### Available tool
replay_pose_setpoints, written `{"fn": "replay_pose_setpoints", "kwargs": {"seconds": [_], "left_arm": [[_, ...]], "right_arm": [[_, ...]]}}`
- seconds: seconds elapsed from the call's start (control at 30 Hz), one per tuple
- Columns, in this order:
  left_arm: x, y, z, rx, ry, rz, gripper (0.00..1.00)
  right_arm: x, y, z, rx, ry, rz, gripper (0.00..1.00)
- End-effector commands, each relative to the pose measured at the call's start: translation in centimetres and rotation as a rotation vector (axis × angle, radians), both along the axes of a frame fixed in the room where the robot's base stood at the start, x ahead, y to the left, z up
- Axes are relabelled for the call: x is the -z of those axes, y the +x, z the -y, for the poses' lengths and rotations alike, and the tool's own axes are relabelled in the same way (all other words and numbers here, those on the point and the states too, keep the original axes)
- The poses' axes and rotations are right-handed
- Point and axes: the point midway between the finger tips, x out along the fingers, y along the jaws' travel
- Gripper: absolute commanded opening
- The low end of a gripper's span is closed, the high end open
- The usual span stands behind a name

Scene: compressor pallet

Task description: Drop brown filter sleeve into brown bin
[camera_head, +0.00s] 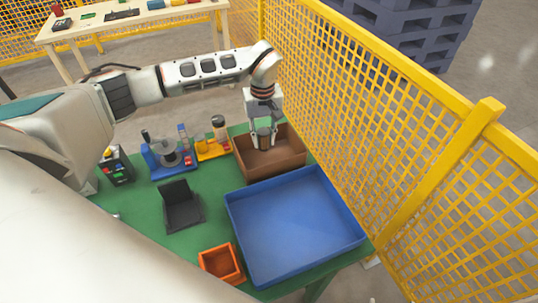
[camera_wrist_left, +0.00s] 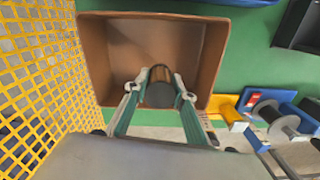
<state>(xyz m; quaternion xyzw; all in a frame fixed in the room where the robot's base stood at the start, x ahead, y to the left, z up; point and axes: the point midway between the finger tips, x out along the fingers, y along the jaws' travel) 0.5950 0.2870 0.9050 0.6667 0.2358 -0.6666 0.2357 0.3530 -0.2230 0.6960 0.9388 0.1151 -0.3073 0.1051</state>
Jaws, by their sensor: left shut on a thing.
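The brown filter sleeve (camera_wrist_left: 160,88) is a short cylinder between the fingertips of my left gripper (camera_wrist_left: 158,92). In the head view the left gripper (camera_head: 263,140) points down over the brown bin (camera_head: 270,167), shut on the sleeve (camera_head: 264,138). The brown bin is an open box at the back right of the green table. In the left wrist view the bin (camera_wrist_left: 95,60) lies beyond the sleeve, its floor bare where visible. The sleeve is over the bin's opening; I cannot tell its exact height. My right gripper is not in view.
A blue tray (camera_head: 295,225) stands in front of the bin, with an orange box (camera_head: 221,263) beside it. A blue fixture (camera_head: 168,158), a yellow stand (camera_head: 212,148) and a black holder (camera_head: 181,206) are left of the bin. A yellow mesh fence (camera_head: 380,115) runs close on the right.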

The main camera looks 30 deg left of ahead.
Motion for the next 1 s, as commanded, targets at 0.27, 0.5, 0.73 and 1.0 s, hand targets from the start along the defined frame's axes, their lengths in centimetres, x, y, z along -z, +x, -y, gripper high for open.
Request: {"fn": "replay_pose_setpoints", "kwargs": {"seconds": [0.27,0.5,0.73,1.0], "left_arm": [[0.1,0.0,0.0,0.000,0.000,0.000,0.07],[0.1,0.0,0.0,0.000,0.000,0.000,0.44],[-0.2,0.0,0.0,0.000,0.001,0.001,0.44],[-4.3,0.2,-0.1,0.000,0.001,0.006,0.44]], "right_arm": [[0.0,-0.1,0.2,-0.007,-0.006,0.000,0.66],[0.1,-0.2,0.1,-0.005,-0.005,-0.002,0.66],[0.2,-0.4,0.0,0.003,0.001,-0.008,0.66],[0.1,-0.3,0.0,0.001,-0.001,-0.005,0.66]]}}
